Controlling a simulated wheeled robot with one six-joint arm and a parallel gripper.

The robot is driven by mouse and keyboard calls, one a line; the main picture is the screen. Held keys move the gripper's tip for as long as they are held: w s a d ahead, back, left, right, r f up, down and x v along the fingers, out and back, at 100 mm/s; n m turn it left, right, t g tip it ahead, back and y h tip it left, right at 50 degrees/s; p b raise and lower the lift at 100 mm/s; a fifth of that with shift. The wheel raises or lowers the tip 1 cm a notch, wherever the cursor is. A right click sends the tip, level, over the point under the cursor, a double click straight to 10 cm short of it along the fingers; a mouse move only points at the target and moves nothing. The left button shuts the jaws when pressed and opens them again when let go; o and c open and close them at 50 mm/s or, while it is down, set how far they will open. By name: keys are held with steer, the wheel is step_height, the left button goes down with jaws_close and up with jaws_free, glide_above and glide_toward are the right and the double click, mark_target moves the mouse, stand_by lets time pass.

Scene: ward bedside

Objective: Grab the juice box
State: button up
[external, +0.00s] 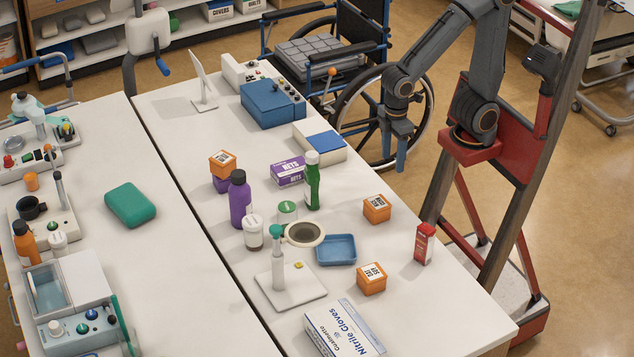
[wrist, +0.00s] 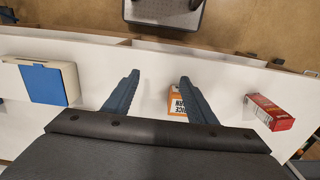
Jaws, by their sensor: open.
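The juice box appears to be the small red carton (external: 424,245) standing upright near the right edge of the white table. In the wrist view the red carton (wrist: 270,113) is at the right, outside the space between my fingers. My gripper (external: 397,155) hangs with its fingers down beyond the table's far right edge, above and apart from the carton. In the wrist view my gripper (wrist: 158,77) is open with nothing between its fingertips.
An orange box (external: 377,208) stands left of the carton, and another orange box (external: 371,279) is nearer the front. A white-and-blue box (external: 320,143) is further back. A wheelchair (external: 362,95) stands beside the table. Bare table surrounds the carton.

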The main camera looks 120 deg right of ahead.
step_height(320, 180, up, 4)
steer(key=f, duration=0.1)
steer(key=m+y+p, duration=0.2)
steer(key=m+p, duration=0.6)
steer(key=m, duration=0.7)
glide_above(425, 227)
steer(key=shift+d+r, duration=0.15)
steer(key=shift+d, duration=0.3)
steer(key=shift+a+f+p, duration=0.35)
steer(key=shift+a, duration=0.25)
steer(key=f, duration=0.3)
steer(key=shift+d+f, duration=0.2)
steer(key=shift+f, duration=0.15)
steer(key=shift+s+a+f+p, duration=0.1)
steer(key=shift+a+f+p, duration=0.1)
steer(key=shift+f, duration=1.25)
steer(key=shift+s+a+f+p, duration=0.1)
steer(key=shift+a+f+p, duration=0.15)
steer(key=shift+f, duration=1.15)
steer(key=shift+a+f+p, duration=0.15)
steer(key=shift+f+p, duration=0.05)
steer(key=shift+f, duration=1.25)
steer(key=c, duration=1.3)
